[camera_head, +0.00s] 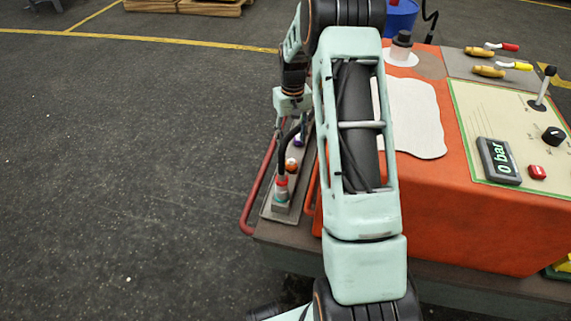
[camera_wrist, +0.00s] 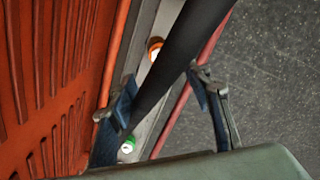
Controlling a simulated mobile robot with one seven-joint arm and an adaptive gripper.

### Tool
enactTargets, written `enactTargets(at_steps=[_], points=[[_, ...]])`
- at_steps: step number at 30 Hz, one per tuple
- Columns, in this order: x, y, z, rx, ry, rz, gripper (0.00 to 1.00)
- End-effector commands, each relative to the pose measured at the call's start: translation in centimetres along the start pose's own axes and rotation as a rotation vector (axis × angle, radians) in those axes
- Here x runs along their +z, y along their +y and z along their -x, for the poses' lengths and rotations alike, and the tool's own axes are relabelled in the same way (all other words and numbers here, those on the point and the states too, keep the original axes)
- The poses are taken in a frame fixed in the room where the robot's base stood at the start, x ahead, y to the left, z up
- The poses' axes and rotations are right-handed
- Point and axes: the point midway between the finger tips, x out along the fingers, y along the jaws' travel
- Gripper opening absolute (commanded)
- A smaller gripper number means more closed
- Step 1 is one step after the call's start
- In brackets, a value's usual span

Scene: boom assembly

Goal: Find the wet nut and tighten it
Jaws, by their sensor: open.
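My gripper (camera_wrist: 160,98) is open in the wrist view, with its two dark blue fingers apart over a grey strip beside the orange machine. A thick black hose (camera_wrist: 180,55) runs slantwise through the view between the fingers. An orange fitting with a bright white centre (camera_wrist: 155,48) lies beyond the fingertips. A green fitting with a white centre (camera_wrist: 128,146) is by the left finger. In the head view, coloured fittings (camera_head: 281,190) stand on the grey ledge (camera_head: 268,212), partly behind the hose. I cannot tell which nut is wet.
The orange machine (camera_head: 470,225) stands right of my arm. Its panel has a lever (camera_head: 541,90), a knob (camera_head: 554,136), a red button (camera_head: 537,172) and a display reading 0 bar (camera_head: 499,160). A red rail (camera_head: 258,185) edges the ledge. The floor at left is clear.

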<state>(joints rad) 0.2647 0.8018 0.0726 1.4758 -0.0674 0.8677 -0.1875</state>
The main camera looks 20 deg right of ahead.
Motion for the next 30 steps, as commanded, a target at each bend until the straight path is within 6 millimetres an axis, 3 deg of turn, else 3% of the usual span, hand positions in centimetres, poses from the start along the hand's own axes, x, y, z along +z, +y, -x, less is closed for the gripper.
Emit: enactTargets(at_steps=[16,21,30], points=[[0.1,0.0,-9.1,0.000,-0.001,0.001,0.46],[0.0,0.0,-10.3,0.001,0.001,0.001,0.46],[0.0,0.0,-10.4,0.001,0.001,0.001,0.46]])
